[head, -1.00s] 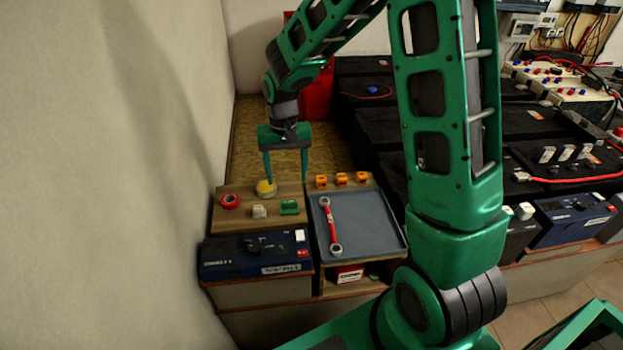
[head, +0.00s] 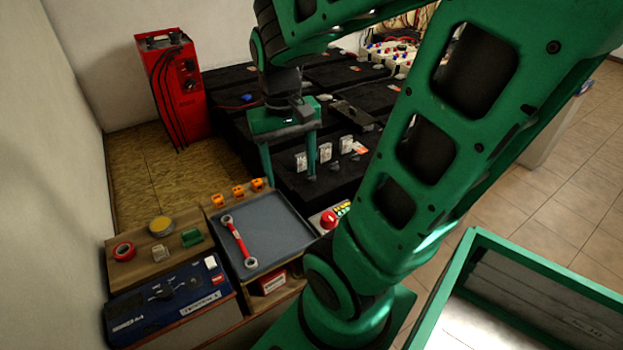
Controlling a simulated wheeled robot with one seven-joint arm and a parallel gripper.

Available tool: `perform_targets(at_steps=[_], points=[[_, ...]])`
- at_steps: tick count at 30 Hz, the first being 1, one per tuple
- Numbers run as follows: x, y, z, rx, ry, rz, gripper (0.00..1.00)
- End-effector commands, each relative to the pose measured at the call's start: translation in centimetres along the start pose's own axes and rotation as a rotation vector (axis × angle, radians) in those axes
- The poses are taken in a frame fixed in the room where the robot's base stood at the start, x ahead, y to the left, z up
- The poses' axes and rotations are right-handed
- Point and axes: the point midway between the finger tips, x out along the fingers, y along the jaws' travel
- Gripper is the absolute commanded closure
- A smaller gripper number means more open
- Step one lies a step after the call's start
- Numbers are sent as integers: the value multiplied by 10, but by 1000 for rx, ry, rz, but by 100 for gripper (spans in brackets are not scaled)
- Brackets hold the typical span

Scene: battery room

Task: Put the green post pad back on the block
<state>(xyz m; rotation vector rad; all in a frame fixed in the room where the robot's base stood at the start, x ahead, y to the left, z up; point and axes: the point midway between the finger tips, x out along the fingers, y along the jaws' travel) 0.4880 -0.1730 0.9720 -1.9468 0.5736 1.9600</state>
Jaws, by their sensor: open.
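A small green piece (head: 191,238), which looks like the green post pad, lies on the wooden board (head: 143,275) at the lower left. My gripper (head: 292,185) is open and empty. Its two green fingers point down, to the right of the board and beyond the grey tray. It is well apart from the green piece. I cannot tell which thing is the block; pale upright pieces (head: 324,151) stand on the black units just behind and right of my gripper.
On the board are a red ring (head: 123,250), a yellow-topped disc (head: 161,227) and a pale clip (head: 160,253). A wrench (head: 237,241) lies in the grey tray (head: 279,232). Orange clips (head: 238,191) line its back. A red machine (head: 176,85) stands behind.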

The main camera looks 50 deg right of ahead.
Motion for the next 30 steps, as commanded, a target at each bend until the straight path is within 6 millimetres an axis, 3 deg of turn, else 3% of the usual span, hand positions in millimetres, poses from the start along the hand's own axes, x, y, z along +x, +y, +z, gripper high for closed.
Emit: perform_targets(at_steps=[3,9,26,30], points=[[-3,21,31,25,-6,-30,37],[-1,34,58,39,-18,-61,37],[-1,35,61,40,-20,-64,37],[5,28,50,40,-33,-56,37]])
